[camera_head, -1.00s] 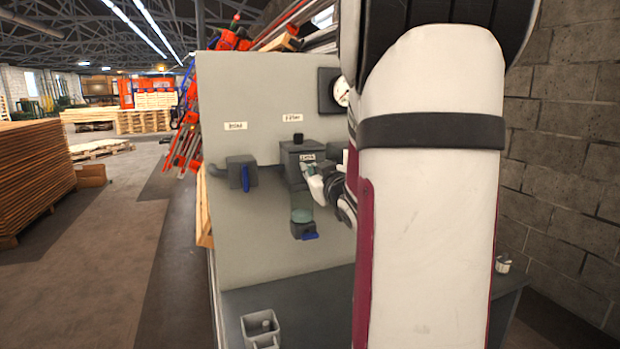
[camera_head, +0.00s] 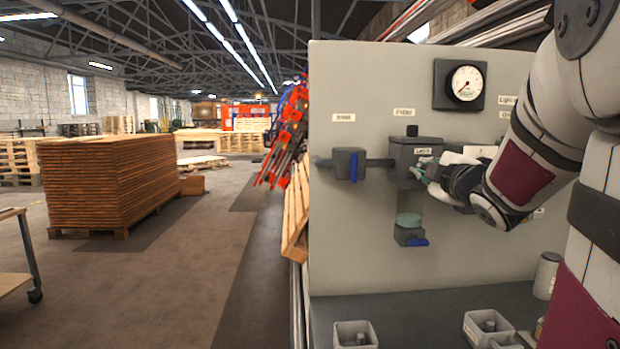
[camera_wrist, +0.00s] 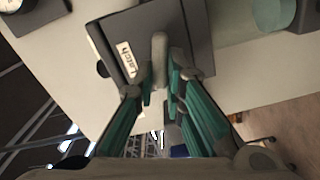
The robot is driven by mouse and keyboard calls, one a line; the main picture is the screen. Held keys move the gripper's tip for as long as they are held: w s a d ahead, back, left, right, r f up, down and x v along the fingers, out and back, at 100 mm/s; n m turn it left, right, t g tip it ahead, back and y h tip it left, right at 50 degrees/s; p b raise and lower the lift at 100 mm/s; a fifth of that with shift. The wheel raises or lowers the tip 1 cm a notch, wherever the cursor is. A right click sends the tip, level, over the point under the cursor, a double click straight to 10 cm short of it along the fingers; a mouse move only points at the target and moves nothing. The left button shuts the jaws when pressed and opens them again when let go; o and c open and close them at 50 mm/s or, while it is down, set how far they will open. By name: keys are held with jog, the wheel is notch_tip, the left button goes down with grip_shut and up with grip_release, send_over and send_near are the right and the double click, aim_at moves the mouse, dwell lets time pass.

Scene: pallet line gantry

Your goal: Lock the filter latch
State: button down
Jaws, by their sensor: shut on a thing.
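The filter unit (camera_head: 414,153) is a dark grey block on the upright panel, with a label on its front and a pale green bowl (camera_head: 409,205) below it. The wrist view shows its label (camera_wrist: 127,61) reading "Latch". The filter latch (camera_wrist: 159,58) is a grey bar on the front of that block. My gripper (camera_wrist: 159,88), with green fingers, has one finger on each side of the latch and is shut on it. In the head view my gripper (camera_head: 423,174) reaches the block from the right and hides part of its front.
A valve with a blue handle (camera_head: 353,167) is left of the filter, joined by a pipe. A blue drain handle (camera_head: 417,242) sits under the bowl. A gauge (camera_head: 466,83) is above right. Open grey bins (camera_head: 355,334) stand on the bench below.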

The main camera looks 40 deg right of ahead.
jog(key=shift+f+n+b, duration=0.25)
jog(key=shift+n+b, duration=1.25)
jog(key=shift+n, duration=0.4)
jog(key=c, duration=1.7)
grip_release()
jog(key=shift+o, duration=0.2)
jog(key=v, duration=1.2)
